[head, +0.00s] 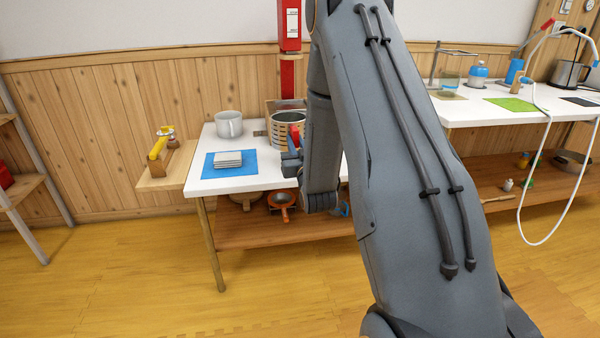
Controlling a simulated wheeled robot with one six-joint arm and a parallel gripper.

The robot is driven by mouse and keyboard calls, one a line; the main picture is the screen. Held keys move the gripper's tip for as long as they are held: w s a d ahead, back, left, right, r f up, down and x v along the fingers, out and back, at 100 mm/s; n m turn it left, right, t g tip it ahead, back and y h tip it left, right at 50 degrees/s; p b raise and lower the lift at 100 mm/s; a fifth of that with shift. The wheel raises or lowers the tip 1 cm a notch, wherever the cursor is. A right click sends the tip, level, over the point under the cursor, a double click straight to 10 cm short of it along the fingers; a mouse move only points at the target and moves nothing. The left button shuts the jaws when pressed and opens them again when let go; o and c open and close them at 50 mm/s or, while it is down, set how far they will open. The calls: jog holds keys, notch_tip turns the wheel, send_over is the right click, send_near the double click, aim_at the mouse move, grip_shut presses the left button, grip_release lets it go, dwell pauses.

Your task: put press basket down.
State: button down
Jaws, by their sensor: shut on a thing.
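The press basket (285,128) is a metal cylinder with slotted walls, upright at the back of the near white table (215,183). My gripper (291,155) is at its right front side, shut on the basket. My own arm hides the basket's right part and most of the fingers. Whether the basket's base touches the surface below cannot be told.
A red press column (289,75) rises behind the basket.

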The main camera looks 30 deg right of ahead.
jog(key=w+d+r+h+b, duration=0.1)
jog(key=w+d+b, duration=0.1)
jog(key=d+b, duration=0.3)
jog(key=shift+m, duration=0.3)
jog(key=f, duration=0.3)
jog(key=f+b, duration=0.1)
jog(key=f, duration=0.2)
jog(key=f+b, duration=0.1)
jog(key=f, duration=0.2)
jog(key=shift+w+d+f, duration=0.2)
jog(key=shift+d+f, duration=0.1)
jog(key=shift+f, duration=0.1)
jog(key=c, duration=2.1)
grip_release()
jog(key=shift+f, duration=0.15)
jog(key=o, duration=0.5)
jog(key=shift+c, duration=0.2)
